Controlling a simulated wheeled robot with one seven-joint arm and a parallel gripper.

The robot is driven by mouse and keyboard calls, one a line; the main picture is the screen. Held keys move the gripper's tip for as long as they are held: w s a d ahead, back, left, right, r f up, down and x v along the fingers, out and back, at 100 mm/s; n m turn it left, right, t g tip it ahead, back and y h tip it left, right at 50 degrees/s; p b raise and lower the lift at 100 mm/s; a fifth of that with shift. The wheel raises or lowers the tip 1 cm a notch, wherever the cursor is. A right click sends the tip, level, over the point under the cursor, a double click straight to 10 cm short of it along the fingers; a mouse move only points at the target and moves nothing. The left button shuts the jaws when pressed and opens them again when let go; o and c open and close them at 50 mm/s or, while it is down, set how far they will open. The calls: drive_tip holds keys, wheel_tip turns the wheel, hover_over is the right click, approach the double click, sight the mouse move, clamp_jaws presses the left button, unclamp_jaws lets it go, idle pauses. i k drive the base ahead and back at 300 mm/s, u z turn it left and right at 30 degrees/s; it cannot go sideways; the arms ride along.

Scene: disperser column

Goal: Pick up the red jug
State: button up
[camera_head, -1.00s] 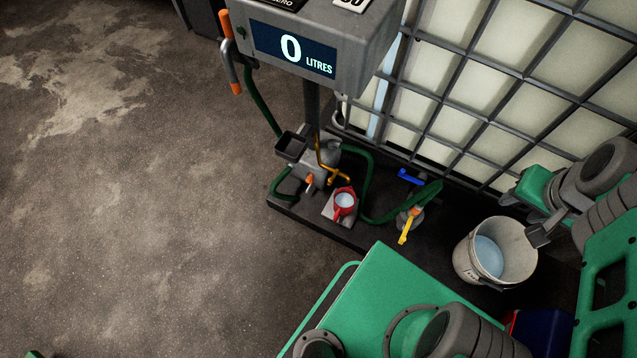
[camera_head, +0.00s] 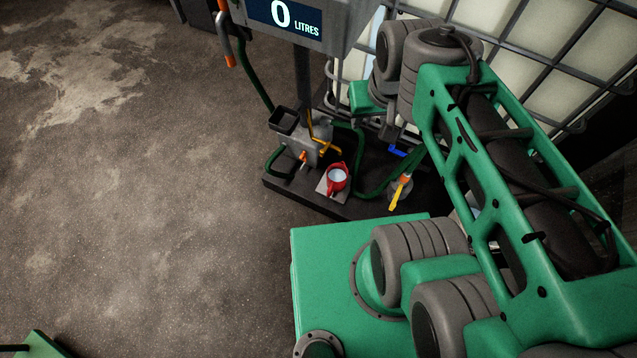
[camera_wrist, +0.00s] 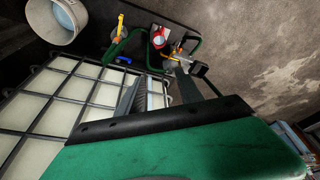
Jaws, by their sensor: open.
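The red jug (camera_head: 337,180) stands upright on a light square plate (camera_head: 325,189) at the foot of the dispenser. Its inside looks pale. In the wrist view the red jug (camera_wrist: 158,40) shows near the top middle, beyond the fingers. My gripper (camera_head: 374,127) is behind and to the right of the jug in the head view, apart from it and partly hidden by my arm. In the wrist view my gripper (camera_wrist: 158,88) is open, its two grey fingers spread with nothing held between them.
The dispenser's metal pump block (camera_head: 306,143) with a yellow lever stands beside the jug. Green hose (camera_head: 375,190) curves to its right, near a yellow-handled valve (camera_head: 400,192). A caged white tank (camera_wrist: 75,100) stands close to my gripper. A bucket (camera_wrist: 57,22) is at upper left. Floor at left is clear.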

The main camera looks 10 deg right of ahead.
sight(337, 173)
drive_tip(key=z, duration=0.05)
drive_tip(key=k, duration=0.5)
drive_tip(key=u, duration=2.9)
drive_tip(key=k, duration=0.7)
drive_tip(key=u, duration=0.4)
